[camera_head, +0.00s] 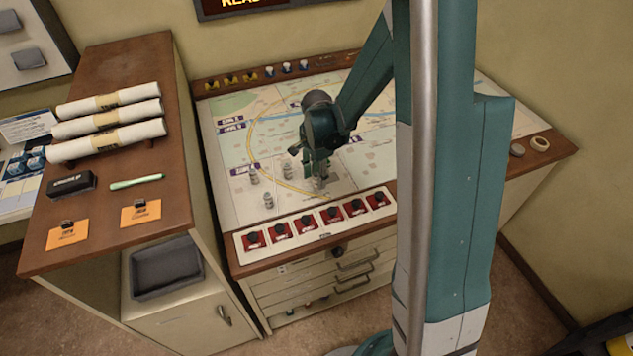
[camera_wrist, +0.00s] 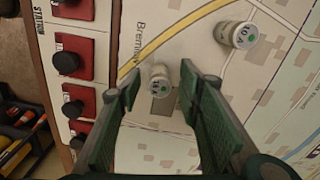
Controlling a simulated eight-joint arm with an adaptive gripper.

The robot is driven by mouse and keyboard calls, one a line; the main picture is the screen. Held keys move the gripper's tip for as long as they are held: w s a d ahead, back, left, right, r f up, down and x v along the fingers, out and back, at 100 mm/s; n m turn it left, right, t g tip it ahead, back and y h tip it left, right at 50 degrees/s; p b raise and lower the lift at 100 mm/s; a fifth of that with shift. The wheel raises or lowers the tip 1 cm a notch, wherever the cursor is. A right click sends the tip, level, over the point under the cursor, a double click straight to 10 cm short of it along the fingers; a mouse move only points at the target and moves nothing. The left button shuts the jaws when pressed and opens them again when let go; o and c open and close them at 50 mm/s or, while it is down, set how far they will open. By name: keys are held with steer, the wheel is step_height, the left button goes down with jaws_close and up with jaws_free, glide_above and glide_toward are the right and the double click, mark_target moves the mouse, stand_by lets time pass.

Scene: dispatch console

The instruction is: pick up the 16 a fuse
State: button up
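A small glass fuse (camera_wrist: 160,82) with a pale, green-marked end cap stands on the map board; its label looks like 16 but is too small to read surely. My gripper (camera_wrist: 158,92) is open, its two green-padded fingers on either side of this fuse, with gaps showing to both. A second fuse (camera_wrist: 238,35), marked 10 A, stands beyond the right finger. In the head view my gripper (camera_head: 318,172) is low over the map, partly hiding the fuse below it. Other fuses stand to its left, one (camera_head: 255,177) farther off and one (camera_head: 268,200) nearer the front.
The map board (camera_head: 235,205) has a front strip of red station switches (camera_head: 306,224), close to my gripper. A cabinet (camera_head: 95,200) at left holds white rolls (camera_head: 108,102), orange cards and a grey tray (camera_head: 165,268).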

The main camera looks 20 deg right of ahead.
steer(key=shift+f, duration=0.85)
steer(key=c, duration=1)
